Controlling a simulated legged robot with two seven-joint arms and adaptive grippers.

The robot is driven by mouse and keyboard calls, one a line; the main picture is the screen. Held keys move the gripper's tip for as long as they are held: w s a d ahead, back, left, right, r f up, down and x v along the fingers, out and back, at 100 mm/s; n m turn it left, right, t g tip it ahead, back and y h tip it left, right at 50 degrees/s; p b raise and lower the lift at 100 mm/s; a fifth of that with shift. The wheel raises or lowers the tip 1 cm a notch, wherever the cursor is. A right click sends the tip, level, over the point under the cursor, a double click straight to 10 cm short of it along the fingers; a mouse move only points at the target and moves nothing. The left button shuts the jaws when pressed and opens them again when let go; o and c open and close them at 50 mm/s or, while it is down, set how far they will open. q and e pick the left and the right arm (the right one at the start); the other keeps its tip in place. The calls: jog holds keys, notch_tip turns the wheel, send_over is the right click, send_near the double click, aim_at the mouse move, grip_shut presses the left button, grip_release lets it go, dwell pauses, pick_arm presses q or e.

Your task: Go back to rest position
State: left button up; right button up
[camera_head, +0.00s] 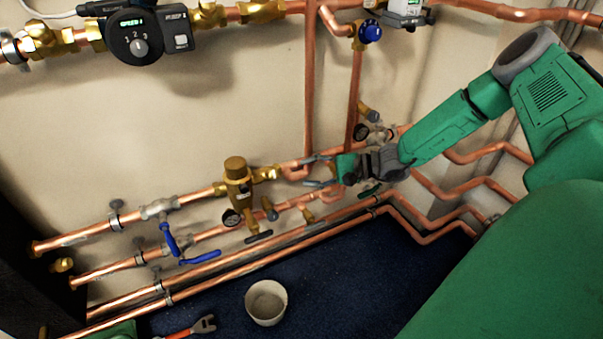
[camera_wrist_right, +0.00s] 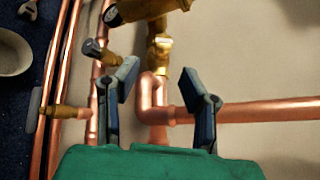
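My right arm comes in from the right in the head view. Its gripper (camera_head: 312,171) is open in front of the copper manifold (camera_head: 290,171), close to the vertical pipes. In the right wrist view the two dark fingers of the gripper (camera_wrist_right: 160,87) stand wide apart. A copper elbow (camera_wrist_right: 153,92) shows in the gap between them, with no visible grip on it. I cannot tell how far behind the fingertips it lies. My left gripper is not visible; only a green piece, perhaps of my left arm, shows at the bottom left edge of the head view.
Brass valve fittings (camera_head: 237,178) and blue lever handles (camera_head: 200,257) stick out from the pipes. A pump with a dial (camera_head: 138,40) hangs above. A pale bucket (camera_head: 266,302) and a wrench (camera_head: 203,325) with a red handle are on the dark blue floor (camera_head: 345,270).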

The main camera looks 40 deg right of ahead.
dwell(0.4)
jog(key=s+a+f+n+g+h+p, duration=0.2)
jog(key=s+a+f+n+g+p, duration=0.35)
jog(key=s+a+g, duration=0.75)
jog(key=s+a+r+n+t+h+p, duration=0.1)
jog(key=s+n+h, duration=0.3)
jog(key=s, duration=0.4)
jog(key=s+a+r+n+t+h+p, duration=0.1)
jog(key=s+n+h+p, duration=0.1)
jog(key=s+n+h, duration=0.2)
jog(key=s+n, duration=0.3)
jog(key=s, duration=0.2)
jog(key=shift+a+r+p, duration=0.2)
jog(key=shift+a+p, duration=0.05)
jog(key=shift+p, duration=0.1)
jog(key=shift+w+n, duration=0.2)
jog(key=shift+n, duration=0.05)
